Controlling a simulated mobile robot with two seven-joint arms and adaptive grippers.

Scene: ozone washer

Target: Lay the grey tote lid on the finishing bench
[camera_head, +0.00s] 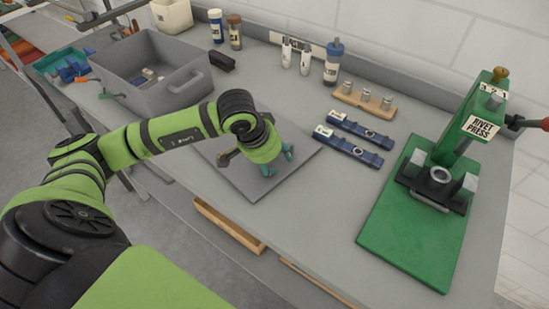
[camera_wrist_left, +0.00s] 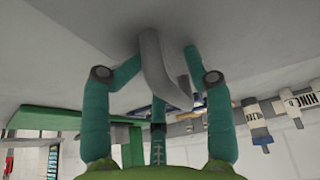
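The grey tote lid (camera_head: 294,168) is a flat plate that appears to lie flat on the finishing bench (camera_head: 300,220), near its front edge. My left gripper (camera_head: 277,168) is over the middle of the lid, fingers pointing down. In the left wrist view, the underside-up picture shows the lid's grey surface (camera_wrist_left: 60,60) and its curved handle (camera_wrist_left: 156,68). The fingers (camera_wrist_left: 163,60) stand apart on either side of the handle, with a visible gap on the right. My arm hides part of the lid in the head view. My right gripper is out of view.
A grey tote (camera_head: 150,75) stands at the back left, beside a teal tray (camera_head: 62,62). A green rivet press (camera_head: 420,215) is at the right. Two blue strips (camera_head: 352,145) and a wooden holder (camera_head: 363,100) lie behind the lid. Bench between lid and press is clear.

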